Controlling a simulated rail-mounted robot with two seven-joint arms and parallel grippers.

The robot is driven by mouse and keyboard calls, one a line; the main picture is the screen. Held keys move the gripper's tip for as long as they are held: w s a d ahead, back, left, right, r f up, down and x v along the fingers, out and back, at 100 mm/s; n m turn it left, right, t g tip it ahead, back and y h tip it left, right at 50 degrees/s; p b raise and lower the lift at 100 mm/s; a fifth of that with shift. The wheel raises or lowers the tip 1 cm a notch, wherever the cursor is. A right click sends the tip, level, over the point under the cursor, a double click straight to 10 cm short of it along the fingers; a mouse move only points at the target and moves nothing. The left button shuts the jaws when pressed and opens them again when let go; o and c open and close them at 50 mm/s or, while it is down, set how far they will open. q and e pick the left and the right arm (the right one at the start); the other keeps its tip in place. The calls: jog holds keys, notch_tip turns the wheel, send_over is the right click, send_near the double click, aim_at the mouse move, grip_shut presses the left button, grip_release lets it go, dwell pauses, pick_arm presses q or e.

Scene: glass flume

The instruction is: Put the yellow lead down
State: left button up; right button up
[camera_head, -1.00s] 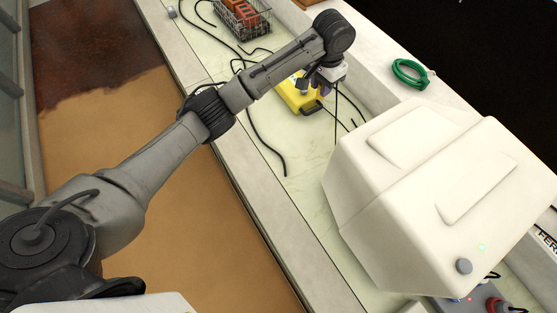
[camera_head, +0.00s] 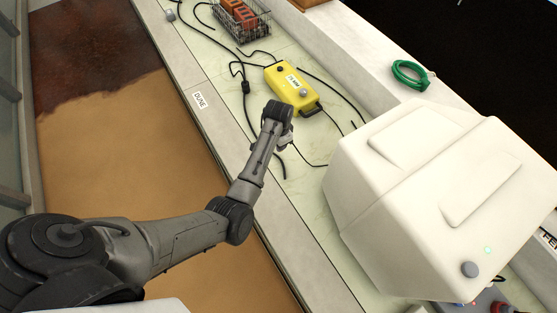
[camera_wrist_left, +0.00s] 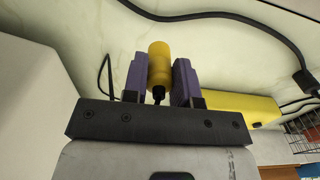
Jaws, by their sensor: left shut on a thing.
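My left gripper (camera_wrist_left: 160,66) is shut on the yellow lead's plug (camera_wrist_left: 158,62), a yellow cylinder with a black stem, held between two purple fingers. In the head view the left gripper (camera_head: 286,142) is over the pale bench, in front of the yellow box; the plug is hidden there by the wrist. A thin black cable (camera_head: 309,163) shows beside the gripper. The yellow box (camera_head: 290,87) has a white label, knobs and a black handle; its side also shows in the wrist view (camera_wrist_left: 240,106). My right gripper is out of view.
A large white housing (camera_head: 430,190) stands right of the gripper. Black cables (camera_head: 247,105) lie across the bench (camera_head: 310,200). A wire basket (camera_head: 240,25) with orange blocks stands at the back. A green coil (camera_head: 409,74) lies on the right ledge. Some bare bench lies around the gripper.

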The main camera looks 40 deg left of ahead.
pick_arm(q)
jog(key=shift+s+f+b, duration=0.1)
jog(key=shift+f+b, duration=0.8)
jog(key=shift+f, duration=3.75)
jog(key=shift+f, duration=0.1)
jog(key=shift+f, duration=0.15)
jog(key=o, duration=0.9)
notch_tip(320, 180, up, 12)
jog(key=shift+r+p, duration=0.25)
jog(key=shift+p, duration=1)
jog(key=s+f+n+t+y, duration=0.1)
jog(key=s+f+y, duration=0.1)
jog(key=s, duration=0.6)
jog(key=s+d+r+t, duration=0.1)
jog(key=s+d, duration=0.2)
jog(key=s, duration=0.4)
jog(key=s+d+r+h, duration=0.1)
jog(key=s+d, duration=0.3)
jog(key=s, duration=0.4)
jog(key=s+d+r+t+h, duration=0.1)
jog(key=s+d+r, duration=0.2)
jog(key=s, duration=0.5)
jog(key=shift+s+d+r+t, duration=0.1)
jog(key=shift+s+d+t, duration=0.15)
jog(key=shift+d, duration=0.45)
